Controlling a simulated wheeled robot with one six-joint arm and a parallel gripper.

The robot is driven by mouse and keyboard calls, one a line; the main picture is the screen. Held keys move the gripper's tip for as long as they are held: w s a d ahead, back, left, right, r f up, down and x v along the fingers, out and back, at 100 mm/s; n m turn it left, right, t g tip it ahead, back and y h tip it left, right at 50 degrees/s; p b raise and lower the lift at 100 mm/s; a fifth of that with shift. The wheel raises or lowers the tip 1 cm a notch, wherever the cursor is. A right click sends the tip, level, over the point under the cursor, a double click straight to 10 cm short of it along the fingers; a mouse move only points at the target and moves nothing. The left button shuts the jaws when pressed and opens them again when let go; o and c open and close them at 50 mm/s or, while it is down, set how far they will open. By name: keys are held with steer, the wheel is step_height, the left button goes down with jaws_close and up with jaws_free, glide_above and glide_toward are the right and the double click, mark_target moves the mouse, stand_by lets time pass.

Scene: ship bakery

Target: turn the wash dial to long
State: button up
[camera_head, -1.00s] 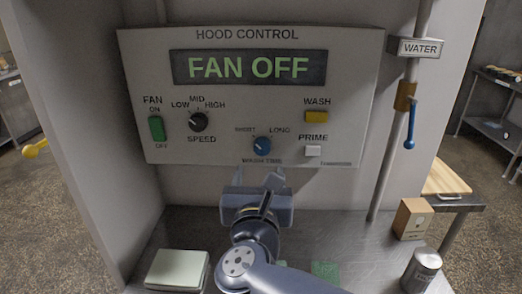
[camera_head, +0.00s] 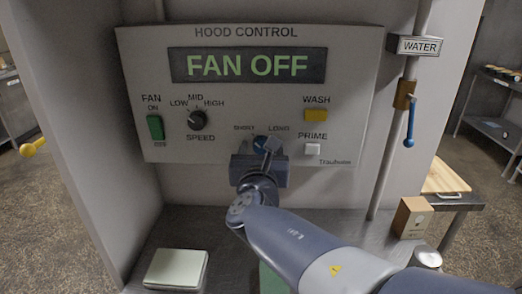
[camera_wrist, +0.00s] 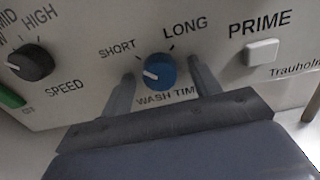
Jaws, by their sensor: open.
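The blue wash time dial (camera_wrist: 164,68) is on the hood control panel, between the words SHORT and LONG. Its white pointer mark is on its left side, towards SHORT and away from LONG. My gripper (camera_wrist: 160,72) is open, with one finger left of the dial and one right of it. Gaps show between the fingers and the dial, and I cannot tell the depth between fingertips and panel. In the head view, my gripper (camera_head: 258,148) is in front of the dial (camera_head: 261,142) and hides much of it.
The display (camera_head: 248,66) reads FAN OFF. The black speed knob (camera_head: 197,120) and green fan switch (camera_head: 156,127) are to the left. The yellow wash button (camera_head: 316,115) and white prime button (camera_wrist: 262,51) are to the right. A water pipe with a blue lever (camera_head: 409,127) stands further right.

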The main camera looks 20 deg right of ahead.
steer(key=c, duration=1)
